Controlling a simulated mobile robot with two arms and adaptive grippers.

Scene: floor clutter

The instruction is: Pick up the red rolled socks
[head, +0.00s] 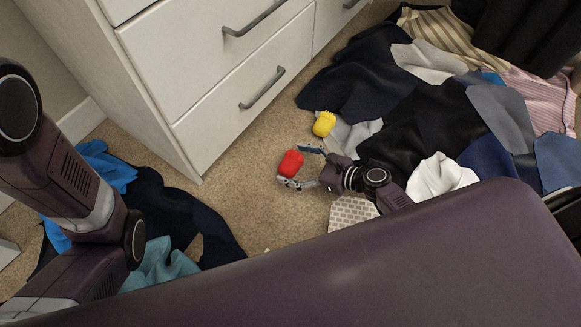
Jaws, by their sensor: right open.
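The red rolled socks (291,163) lie on the beige carpet in front of the white drawer unit. My right gripper (297,167) is open, with its fingers pointing left. One finger is on the far side of the red socks and the other on the near side, close to them. I cannot tell whether either finger touches them. My left arm shows at the left edge, but its gripper is out of view.
Yellow rolled socks (324,124) lie behind my right gripper. A white drawer unit (215,75) stands behind. Clothes heap (420,110) covers the right; dark and blue clothes (165,205) lie left. Carpet (240,185) left of the red socks is clear.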

